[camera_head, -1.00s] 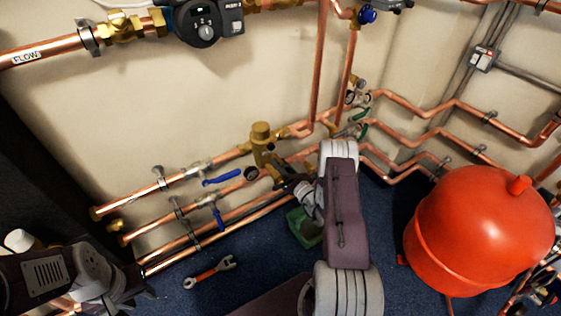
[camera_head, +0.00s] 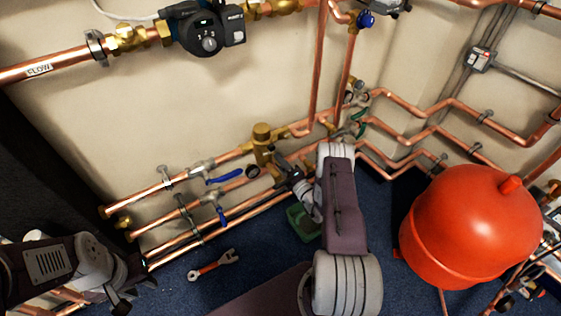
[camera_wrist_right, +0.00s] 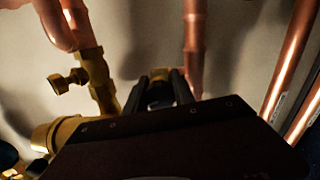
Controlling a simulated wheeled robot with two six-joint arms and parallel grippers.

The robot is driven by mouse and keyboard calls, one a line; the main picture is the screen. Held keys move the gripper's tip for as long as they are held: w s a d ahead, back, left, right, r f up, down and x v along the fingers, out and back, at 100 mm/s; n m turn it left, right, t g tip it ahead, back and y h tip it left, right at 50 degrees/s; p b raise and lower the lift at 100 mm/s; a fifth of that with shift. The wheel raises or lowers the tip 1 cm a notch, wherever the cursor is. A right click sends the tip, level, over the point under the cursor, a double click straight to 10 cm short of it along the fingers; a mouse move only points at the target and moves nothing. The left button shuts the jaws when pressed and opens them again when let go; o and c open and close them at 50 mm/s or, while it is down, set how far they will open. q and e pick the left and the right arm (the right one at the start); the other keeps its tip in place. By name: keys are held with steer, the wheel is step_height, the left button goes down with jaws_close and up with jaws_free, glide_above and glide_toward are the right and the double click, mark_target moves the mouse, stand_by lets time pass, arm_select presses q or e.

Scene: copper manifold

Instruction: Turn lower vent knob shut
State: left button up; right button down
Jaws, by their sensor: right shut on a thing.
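My right gripper (camera_wrist_right: 160,90) shows in the right wrist view with its two dark fingers shut on a small brass knob (camera_wrist_right: 159,77), apparently the lower vent knob. The fingers and the dark gripper body hide most of it. A second brass knob (camera_wrist_right: 68,80) sticks out of a brass fitting to the left, apart from the fingers. In the head view my right gripper (camera_head: 281,164) is among the low pipes beside an upright brass valve (camera_head: 262,143); its tips are hard to make out. My left gripper (camera_head: 128,292) is at the lower left, away from the pipes' valves; its opening is unclear.
Copper pipes with blue lever handles (camera_head: 224,178) run low along the wall. A red tank (camera_head: 460,225) stands on the right. A wrench (camera_head: 214,265) and a green object (camera_head: 303,223) lie on the blue floor. A pump (camera_head: 207,30) hangs above.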

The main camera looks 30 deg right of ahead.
steer(key=shift+m+p, duration=0.35)
steer(key=shift+m, duration=1.55)
steer(key=c, duration=1.1)
jaws_free()
steer(key=shift+o, duration=0.2)
steer(key=shift+s, duration=0.1)
steer(key=s+p, duration=0.3)
steer(key=s, duration=0.6)
steer(key=shift+d, duration=0.35)
